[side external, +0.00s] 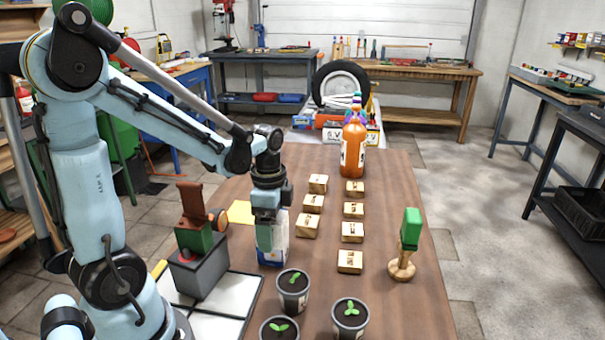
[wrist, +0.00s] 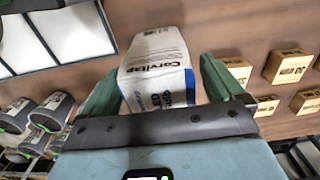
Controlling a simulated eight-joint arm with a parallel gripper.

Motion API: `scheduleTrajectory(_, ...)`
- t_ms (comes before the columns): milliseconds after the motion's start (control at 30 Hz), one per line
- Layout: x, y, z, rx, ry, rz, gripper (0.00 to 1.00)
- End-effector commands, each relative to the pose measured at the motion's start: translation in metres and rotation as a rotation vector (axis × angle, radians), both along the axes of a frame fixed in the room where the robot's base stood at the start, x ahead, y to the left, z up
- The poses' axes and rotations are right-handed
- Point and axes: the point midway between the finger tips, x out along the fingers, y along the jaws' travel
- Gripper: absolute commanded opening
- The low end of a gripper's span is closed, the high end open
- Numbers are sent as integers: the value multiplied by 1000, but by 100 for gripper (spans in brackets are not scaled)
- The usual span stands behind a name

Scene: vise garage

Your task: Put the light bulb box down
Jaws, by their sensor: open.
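The light bulb box (side external: 280,250) is white with a blue lower part and appears to stand upright on the wooden table. My gripper (side external: 268,228) is above and around it in the side view, and hides part of it. In the wrist view the box (wrist: 158,62) shows a printed name and lies between the two green fingers of my gripper (wrist: 163,85). The fingers are open, with visible gaps to the box at their tips.
Several small gold boxes (side external: 352,232) stand in rows to the right on the table (side external: 400,300). Potted seedlings (side external: 292,290) are close in front. A green-topped stand (side external: 410,230) is at the right, an orange bottle (side external: 352,150) at the back. A grey vise block (side external: 200,270) stands left.

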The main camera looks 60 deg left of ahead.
Motion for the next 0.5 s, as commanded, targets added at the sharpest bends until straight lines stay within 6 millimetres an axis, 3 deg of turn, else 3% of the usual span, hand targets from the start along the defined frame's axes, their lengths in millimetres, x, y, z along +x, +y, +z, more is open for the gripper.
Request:
scheduleTrajectory(267, 0, 0, 7, 0, 0, 0, 95)
scheduleTrajectory(500, -1, 0, 36, 0, 0, 0, 95)
